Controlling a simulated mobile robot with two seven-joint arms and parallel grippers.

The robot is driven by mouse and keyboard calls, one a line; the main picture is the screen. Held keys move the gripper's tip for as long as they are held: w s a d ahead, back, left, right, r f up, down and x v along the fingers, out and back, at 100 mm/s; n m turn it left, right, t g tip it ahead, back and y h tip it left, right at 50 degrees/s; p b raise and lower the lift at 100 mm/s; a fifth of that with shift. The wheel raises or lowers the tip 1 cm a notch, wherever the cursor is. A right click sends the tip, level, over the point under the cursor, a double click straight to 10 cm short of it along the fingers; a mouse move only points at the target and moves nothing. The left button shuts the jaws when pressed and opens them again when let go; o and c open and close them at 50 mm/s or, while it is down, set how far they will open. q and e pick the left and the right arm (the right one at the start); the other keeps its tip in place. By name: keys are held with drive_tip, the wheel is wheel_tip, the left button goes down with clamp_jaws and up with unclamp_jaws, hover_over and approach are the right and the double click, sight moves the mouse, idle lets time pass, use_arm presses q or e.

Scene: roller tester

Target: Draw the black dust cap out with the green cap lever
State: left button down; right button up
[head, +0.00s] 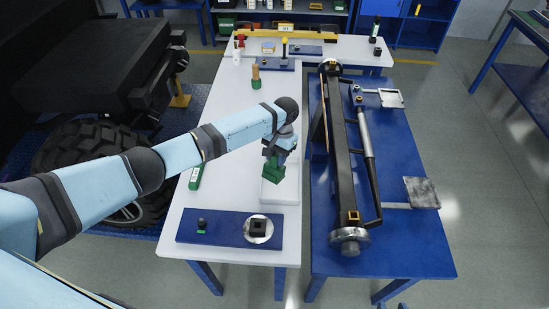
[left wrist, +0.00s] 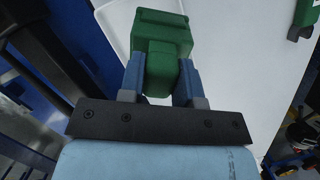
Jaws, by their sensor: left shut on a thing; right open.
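My left gripper (head: 274,157) is shut on a green block-shaped tool (head: 271,172), which looks like the green cap lever. In the left wrist view the green tool (left wrist: 162,45) sits between both fingers (left wrist: 160,85), its wider block beyond the fingertips. It is over or in a white tray (head: 281,194); I cannot tell if it touches. A black square piece (head: 258,226), apparently the dust cap, sits on a round silver disc on a blue board (head: 225,238), nearer than the gripper. My right gripper (head: 390,306) barely shows at the bottom edge, its fingertips apart.
A small black knob (head: 202,222) stands on the blue board's left. Another green tool (head: 196,176) lies at the white table's left edge. A wood-and-green piece (head: 256,79) stands farther back. A long black roller frame (head: 341,150) lies on the blue table to the right.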

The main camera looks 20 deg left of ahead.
idle(0.3)
use_arm(q)
drive_tip(key=shift+w+d+f+g+y+b, duration=0.1)
drive_tip(key=shift+w+g+y+b, duration=0.05)
drive_tip(key=shift+w+g+b, duration=0.25)
drive_tip(key=shift+w+d+f+g+y+b, duration=0.15)
drive_tip(key=shift+w+g+b, duration=0.1)
drive_tip(key=shift+g+b, duration=0.25)
drive_tip(key=shift+a, duration=0.1)
drive_tip(key=shift+r, duration=0.15)
drive_tip(key=shift+s+a+r+p, duration=0.1)
drive_tip(key=shift+s+r+p, duration=0.3)
drive_tip(key=shift+r+p, duration=0.25)
drive_tip(key=shift+s+a+r+p, duration=0.1)
drive_tip(key=shift+s+r+p, duration=0.3)
drive_tip(key=shift+r+p, duration=0.25)
drive_tip(key=shift+s+a+r, duration=0.1)
drive_tip(key=shift+s+r, duration=0.25)
drive_tip(key=shift+r, duration=0.25)
drive_tip(key=shift+s+a+r, duration=0.1)
drive_tip(key=shift+s+r, duration=0.25)
drive_tip(key=shift+r, duration=0.2)
